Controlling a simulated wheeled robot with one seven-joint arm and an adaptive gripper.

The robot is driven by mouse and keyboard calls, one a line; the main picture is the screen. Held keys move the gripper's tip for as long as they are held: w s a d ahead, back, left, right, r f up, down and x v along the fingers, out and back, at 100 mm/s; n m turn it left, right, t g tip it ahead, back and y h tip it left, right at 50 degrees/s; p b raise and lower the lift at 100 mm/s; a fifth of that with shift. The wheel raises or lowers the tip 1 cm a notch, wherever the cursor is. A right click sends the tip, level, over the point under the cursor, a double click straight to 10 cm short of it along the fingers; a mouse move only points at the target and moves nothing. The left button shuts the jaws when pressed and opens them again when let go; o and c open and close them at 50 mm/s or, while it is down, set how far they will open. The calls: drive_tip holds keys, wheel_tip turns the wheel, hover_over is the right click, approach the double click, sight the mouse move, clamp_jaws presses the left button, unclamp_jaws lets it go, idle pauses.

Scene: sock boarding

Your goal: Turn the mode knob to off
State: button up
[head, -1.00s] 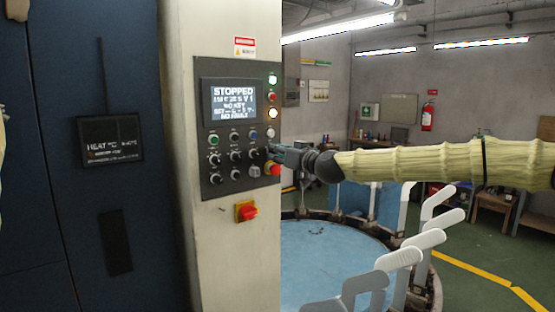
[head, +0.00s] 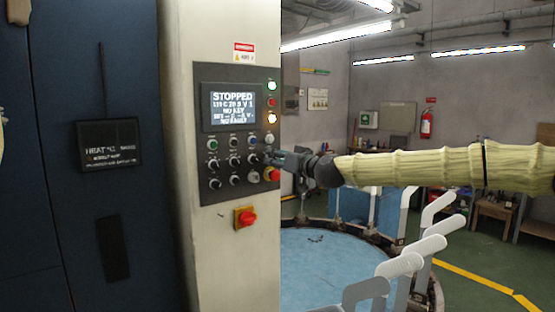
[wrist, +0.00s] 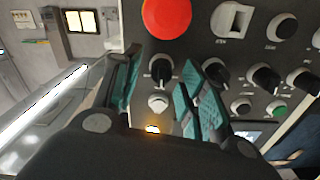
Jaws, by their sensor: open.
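The control panel (head: 222,187) is on a pale column and carries several black rotary knobs. I cannot read their labels, so I cannot tell for sure which is the mode knob. My gripper (head: 271,156) is at the panel's right edge, just above the red emergency stop (head: 271,174). In the wrist view my gripper (wrist: 160,64) is open, with its teal-padded fingers on either side of a black knob (wrist: 160,70). I cannot tell whether they touch it. The emergency stop (wrist: 167,17) lies just beyond the fingertips.
A key switch (wrist: 231,20) and more knobs (wrist: 264,77) sit close beside the fingers. The panel's screen (head: 232,105) reads "STOPPED". A red switch on a yellow plate (head: 245,218) is below the panel. A round blue-topped machine (head: 330,260) with white sock-shaped boards (head: 396,262) stands to the right.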

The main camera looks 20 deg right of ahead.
drive_tip(key=shift+s, duration=0.1)
drive_tip(key=v, duration=1.2)
drive_tip(key=shift+d, duration=0.1)
idle(0.4)
